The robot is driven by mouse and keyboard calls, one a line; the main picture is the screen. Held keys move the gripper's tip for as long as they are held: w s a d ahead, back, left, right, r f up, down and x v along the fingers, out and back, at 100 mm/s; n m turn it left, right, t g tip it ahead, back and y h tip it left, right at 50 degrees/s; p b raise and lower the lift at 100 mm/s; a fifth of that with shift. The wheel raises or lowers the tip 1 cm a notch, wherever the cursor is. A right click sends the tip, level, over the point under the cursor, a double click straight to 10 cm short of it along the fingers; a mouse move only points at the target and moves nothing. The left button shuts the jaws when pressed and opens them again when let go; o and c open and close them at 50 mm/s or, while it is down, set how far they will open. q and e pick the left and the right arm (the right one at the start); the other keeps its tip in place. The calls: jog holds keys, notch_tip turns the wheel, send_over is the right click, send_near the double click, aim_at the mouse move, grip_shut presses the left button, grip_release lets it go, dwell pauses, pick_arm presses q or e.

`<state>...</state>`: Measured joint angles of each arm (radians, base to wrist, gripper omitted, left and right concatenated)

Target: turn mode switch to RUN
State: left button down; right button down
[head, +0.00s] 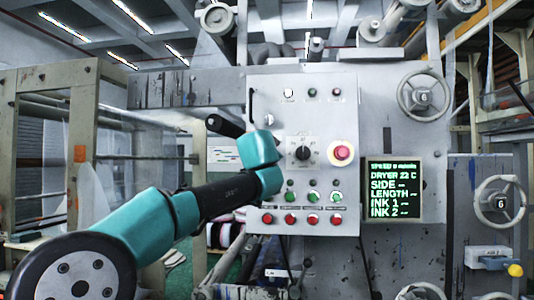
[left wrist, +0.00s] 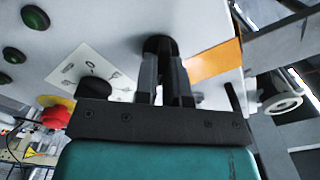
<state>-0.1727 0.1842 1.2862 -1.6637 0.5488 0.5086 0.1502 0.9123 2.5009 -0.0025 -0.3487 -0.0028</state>
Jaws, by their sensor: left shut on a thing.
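The grey control panel (head: 318,100) stands in the middle of the head view. My left arm reaches its left side, and my left gripper (left wrist: 165,80) is shut on a small black knob (left wrist: 158,44) on the panel face. In the head view my arm hides that knob and the fingers. A larger black dial knob (head: 303,153) on a marked plate is to its right; it also shows in the left wrist view (left wrist: 95,88), partly behind the gripper body. I cannot read any RUN lettering or tell the gripped knob's setting. My right gripper is not in view.
A red mushroom button (head: 342,152) sits right of the dial. Several green buttons (head: 313,197) and red buttons (head: 290,219) line the lower panel. An orange label (left wrist: 213,68) is beside the gripped knob. A display (head: 395,189) and handwheels (head: 423,97) are at the right.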

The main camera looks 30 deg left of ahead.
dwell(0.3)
pick_arm(q)
jog(key=c, duration=1.2)
grip_release()
jog(key=v, duration=1.7)
jog(key=shift+s, duration=0.2)
jog(key=shift+d, duration=0.1)
